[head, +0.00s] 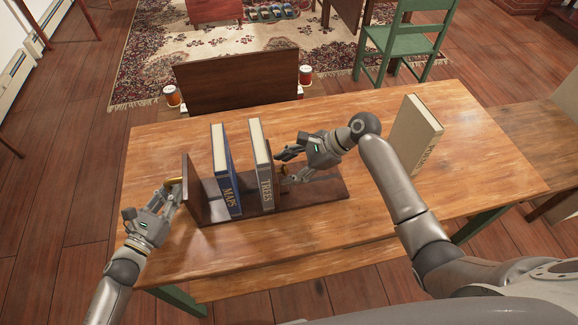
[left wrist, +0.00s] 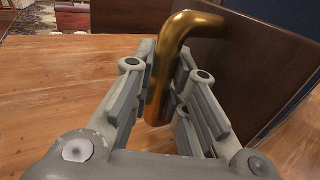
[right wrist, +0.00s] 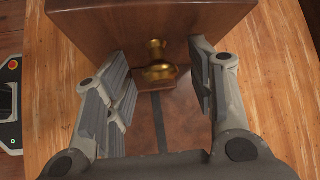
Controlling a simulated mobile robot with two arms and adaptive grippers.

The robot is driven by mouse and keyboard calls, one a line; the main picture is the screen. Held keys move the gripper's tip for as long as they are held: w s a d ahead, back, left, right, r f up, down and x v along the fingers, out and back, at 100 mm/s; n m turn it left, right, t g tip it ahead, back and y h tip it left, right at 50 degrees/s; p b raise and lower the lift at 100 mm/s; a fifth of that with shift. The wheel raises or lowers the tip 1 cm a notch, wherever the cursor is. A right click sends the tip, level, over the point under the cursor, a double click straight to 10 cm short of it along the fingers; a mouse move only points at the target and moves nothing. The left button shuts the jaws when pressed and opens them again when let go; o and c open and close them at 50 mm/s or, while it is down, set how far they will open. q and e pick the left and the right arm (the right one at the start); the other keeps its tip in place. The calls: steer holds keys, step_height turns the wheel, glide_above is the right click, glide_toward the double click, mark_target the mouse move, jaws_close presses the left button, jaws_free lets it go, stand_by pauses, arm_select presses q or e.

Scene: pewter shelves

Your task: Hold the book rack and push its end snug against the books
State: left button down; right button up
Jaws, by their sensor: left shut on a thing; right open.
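The dark wooden book rack (head: 322,192) lies on the table, with an upright fixed end (head: 191,190) at left. A blue book MAPS (head: 228,190) and a grey book TREES (head: 262,175) stand upright on it, a gap between them. My left gripper (head: 174,187) is shut on the brass handle (left wrist: 172,65) at the rack's left end. My right gripper (head: 284,166) is open at the rack's right side. In the right wrist view its fingers (right wrist: 160,78) straddle the brass knob (right wrist: 158,65) of the sliding end (right wrist: 150,22). The sliding end is mostly hidden in the head view.
A cream-covered book (head: 415,137) stands on the table (head: 370,225) to the right, off the rack. A dark wooden board (head: 238,80) rises beyond the far table edge. A green chair (head: 405,42) stands behind. The near right tabletop is clear.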

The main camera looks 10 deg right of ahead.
steer(key=v, duration=1.2)
steer(key=shift+a, duration=0.1)
steer(key=shift+c, duration=0.4)
